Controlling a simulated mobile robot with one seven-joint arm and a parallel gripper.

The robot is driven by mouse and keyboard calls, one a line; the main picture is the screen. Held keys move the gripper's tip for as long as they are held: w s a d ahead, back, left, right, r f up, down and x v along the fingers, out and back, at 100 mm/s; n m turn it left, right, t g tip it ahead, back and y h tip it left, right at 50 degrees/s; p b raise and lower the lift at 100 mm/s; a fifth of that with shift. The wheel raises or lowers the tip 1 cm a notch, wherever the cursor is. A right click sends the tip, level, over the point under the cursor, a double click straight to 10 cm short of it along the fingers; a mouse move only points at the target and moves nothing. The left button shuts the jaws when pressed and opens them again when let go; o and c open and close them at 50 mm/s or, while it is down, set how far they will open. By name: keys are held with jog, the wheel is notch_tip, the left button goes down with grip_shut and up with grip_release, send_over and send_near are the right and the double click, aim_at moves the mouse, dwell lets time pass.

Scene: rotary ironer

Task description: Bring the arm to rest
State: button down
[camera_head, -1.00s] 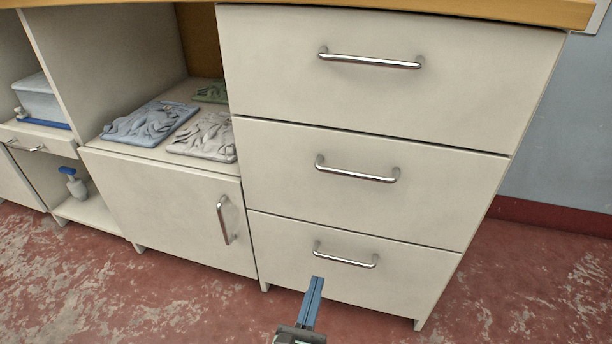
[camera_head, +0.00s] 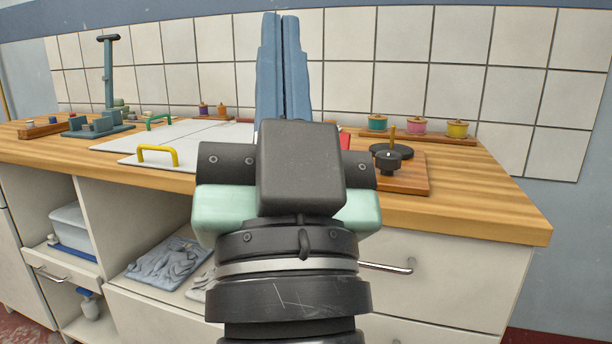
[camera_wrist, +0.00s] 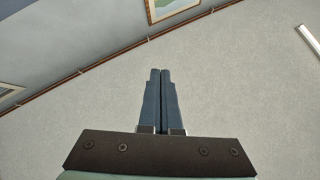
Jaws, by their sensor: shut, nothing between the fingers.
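My gripper (camera_head: 281,20) stands in the middle of the head view, its blue fingers pointing up and close together. It is shut with nothing held. It is raised in front of the wooden worktop (camera_head: 480,190) and hides part of it and of the tiled wall. In the wrist view my gripper (camera_wrist: 160,72) points at a pale, plain surface, with nothing at its fingertips.
On the worktop are white panels with a yellow handle (camera_head: 157,152) and a green handle (camera_head: 159,120), a black knob (camera_head: 388,162) on a wooden board, and spools (camera_head: 416,125). A teal post (camera_head: 107,75) stands at the left. Drawers and shelves lie below.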

notch_tip(320, 180, up, 42)
jog(key=s+d+n+h+p, duration=0.1)
jog(key=s+h+p, duration=0.1)
jog(key=p, duration=3.5)
jog(key=shift+s+d+f+t+p, duration=0.25)
jog(key=shift+s+t+p, duration=0.05)
jog(key=shift+p, duration=0.1)
